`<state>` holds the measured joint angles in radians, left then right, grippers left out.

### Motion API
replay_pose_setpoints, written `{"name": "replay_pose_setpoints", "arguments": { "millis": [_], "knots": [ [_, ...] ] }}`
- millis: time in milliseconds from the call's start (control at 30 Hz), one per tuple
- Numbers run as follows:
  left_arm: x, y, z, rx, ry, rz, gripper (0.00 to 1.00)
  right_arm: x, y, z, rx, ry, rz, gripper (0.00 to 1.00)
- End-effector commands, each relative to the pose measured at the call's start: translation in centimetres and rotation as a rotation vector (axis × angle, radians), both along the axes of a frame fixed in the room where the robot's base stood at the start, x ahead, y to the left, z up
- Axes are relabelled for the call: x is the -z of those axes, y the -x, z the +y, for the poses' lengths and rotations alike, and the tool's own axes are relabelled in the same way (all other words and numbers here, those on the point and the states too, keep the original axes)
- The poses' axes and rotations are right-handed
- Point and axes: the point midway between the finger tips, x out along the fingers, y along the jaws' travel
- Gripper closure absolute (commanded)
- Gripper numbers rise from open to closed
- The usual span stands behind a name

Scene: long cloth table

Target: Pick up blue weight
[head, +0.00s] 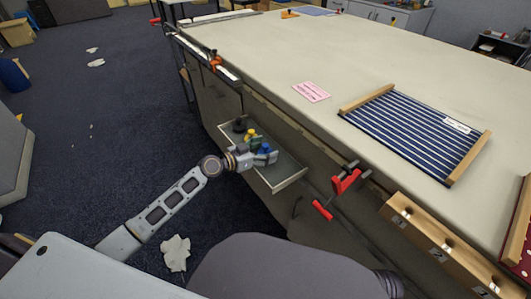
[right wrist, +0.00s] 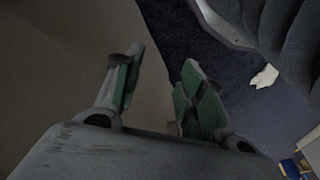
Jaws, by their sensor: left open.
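The blue weight (head: 264,148) is in the pulled-out drawer (head: 292,178) in the side of the long table. My left gripper (head: 266,158) is open over the drawer, with its fingers at the blue weight. Part of the weight is hidden by the gripper, and I cannot tell whether they touch. A yellow weight (head: 250,134) and a black weight (head: 239,125) stand farther back in the same drawer. My right gripper (right wrist: 157,82) shows only in the right wrist view, open, with green pads and nothing between them.
The cloth tabletop (head: 300,55) bears a pink card (head: 311,92) and a blue striped board (head: 415,130) with wooden ends. A red clamp (head: 346,179) grips the table edge right of the drawer. Crumpled paper (head: 176,252) lies on the dark carpet, which is mostly free at left.

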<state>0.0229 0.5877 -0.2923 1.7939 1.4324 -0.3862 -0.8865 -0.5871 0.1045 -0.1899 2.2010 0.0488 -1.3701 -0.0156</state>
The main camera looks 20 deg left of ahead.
Motion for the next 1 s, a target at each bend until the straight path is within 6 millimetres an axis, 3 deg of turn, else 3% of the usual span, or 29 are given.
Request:
{"name": "replay_pose_setpoints", "arguments": {
  "millis": [567, 1000],
  "knots": [
    [0.07, -0.28, -0.28, 0.001, -0.001, 0.000, 0.22, -0.24, -0.22, 0.00, 0.001, 0.000, -0.006, 0.60],
    [0.07, -0.28, -0.27, 0.001, -0.001, 0.000, 0.77, -0.28, -0.24, 0.01, 0.001, -0.001, -0.007, 0.60]
  ]
}}
